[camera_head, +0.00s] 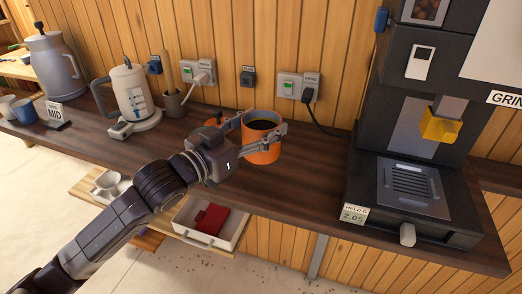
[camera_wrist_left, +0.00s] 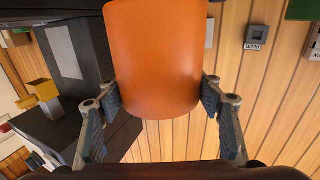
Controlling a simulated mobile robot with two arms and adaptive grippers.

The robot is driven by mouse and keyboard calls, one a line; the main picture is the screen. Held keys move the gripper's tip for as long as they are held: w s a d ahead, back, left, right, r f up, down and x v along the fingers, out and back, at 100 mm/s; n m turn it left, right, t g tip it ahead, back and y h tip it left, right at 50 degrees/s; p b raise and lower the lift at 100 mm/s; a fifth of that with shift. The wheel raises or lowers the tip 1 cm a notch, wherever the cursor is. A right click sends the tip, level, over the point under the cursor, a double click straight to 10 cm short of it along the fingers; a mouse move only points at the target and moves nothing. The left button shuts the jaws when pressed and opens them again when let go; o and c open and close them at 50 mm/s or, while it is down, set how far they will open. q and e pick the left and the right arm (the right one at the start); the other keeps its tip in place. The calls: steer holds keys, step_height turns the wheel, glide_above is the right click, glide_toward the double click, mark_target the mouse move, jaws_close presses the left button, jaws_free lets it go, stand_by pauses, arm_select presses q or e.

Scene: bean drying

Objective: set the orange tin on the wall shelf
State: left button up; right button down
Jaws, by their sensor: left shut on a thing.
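The orange tin (camera_head: 259,152) is an open-topped cylinder with a dark inside, upright over the dark wooden counter. My left gripper (camera_head: 264,138) is shut around its sides, one finger on each side. In the left wrist view the tin (camera_wrist_left: 156,60) fills the upper middle between the two finger pads of the gripper (camera_wrist_left: 160,105). I cannot tell how far its base is above the counter. I cannot make out the wall shelf for certain in either view. My right gripper is not in view.
A dark grinder (camera_head: 405,190) with a yellow spout (camera_head: 440,127) stands right on the counter (camera_head: 310,185). A white kettle (camera_head: 133,92) and a grey jug (camera_head: 57,65) stand left. An open drawer (camera_head: 205,222) holds a red item. Sockets (camera_head: 297,87) and a plugged cord are on the wall behind.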

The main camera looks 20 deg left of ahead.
mark_target(262, 152)
arm_select(q)
step_height(262, 152, down, 3)
steer(key=shift+r, duration=0.1)
steer(key=shift+f, duration=0.25)
step_height(262, 152, down, 4)
steer(key=shift+f, duration=0.2)
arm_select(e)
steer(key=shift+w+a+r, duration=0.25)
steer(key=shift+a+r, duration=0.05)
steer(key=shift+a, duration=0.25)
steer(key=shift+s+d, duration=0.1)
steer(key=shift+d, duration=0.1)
arm_select(q)
steer(key=o, duration=1.5)
steer(key=shift+f, duration=0.15)
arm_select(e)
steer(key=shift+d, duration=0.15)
